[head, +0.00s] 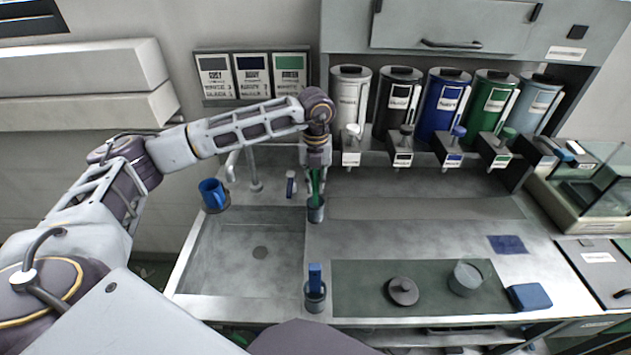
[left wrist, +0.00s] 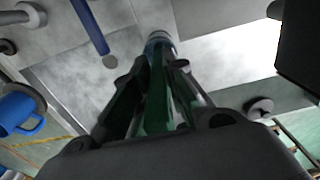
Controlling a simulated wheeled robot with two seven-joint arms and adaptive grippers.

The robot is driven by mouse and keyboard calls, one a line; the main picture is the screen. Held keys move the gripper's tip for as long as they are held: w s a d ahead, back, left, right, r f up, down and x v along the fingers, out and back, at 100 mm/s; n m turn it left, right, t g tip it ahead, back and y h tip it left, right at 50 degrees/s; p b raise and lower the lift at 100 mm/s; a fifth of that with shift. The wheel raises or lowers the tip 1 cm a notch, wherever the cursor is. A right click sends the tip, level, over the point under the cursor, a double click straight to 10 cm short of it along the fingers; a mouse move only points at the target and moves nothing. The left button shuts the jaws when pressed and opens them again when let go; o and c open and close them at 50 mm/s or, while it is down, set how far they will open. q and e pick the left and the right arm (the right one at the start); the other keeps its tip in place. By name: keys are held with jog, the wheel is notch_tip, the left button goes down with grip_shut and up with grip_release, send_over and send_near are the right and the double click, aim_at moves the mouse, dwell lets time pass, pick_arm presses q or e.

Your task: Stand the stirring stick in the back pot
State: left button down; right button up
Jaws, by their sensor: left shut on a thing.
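The stirring stick (head: 315,181) is green and roughly upright. My left gripper (head: 315,188) is shut on it, pointing down over the back pot (head: 316,212). The back pot is a small dark cup on the counter by the sink's right edge. The stick's lower end is at or inside the pot's mouth; I cannot tell how deep. In the left wrist view the green stick (left wrist: 156,100) runs between the fingers toward the back pot (left wrist: 160,38). A front pot (head: 315,300) holds a blue upright piece (head: 315,274). My right gripper is not in view.
The sink (head: 240,262) and faucet (head: 254,172) lie left, with a blue mug (head: 212,194) at the sink's edge. A dark lid (head: 403,291) and a clear glass (head: 465,278) sit on the dark mat (head: 350,275). Labelled canisters (head: 447,102) line the back. Counter right of the back pot is clear.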

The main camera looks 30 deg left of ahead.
pick_arm(q)
jog(key=c, duration=1.4)
grip_release()
jog(key=shift+o, duration=0.2)
jog(key=shift+r, duration=6.05)
jog(key=shift+f, duration=0.1)
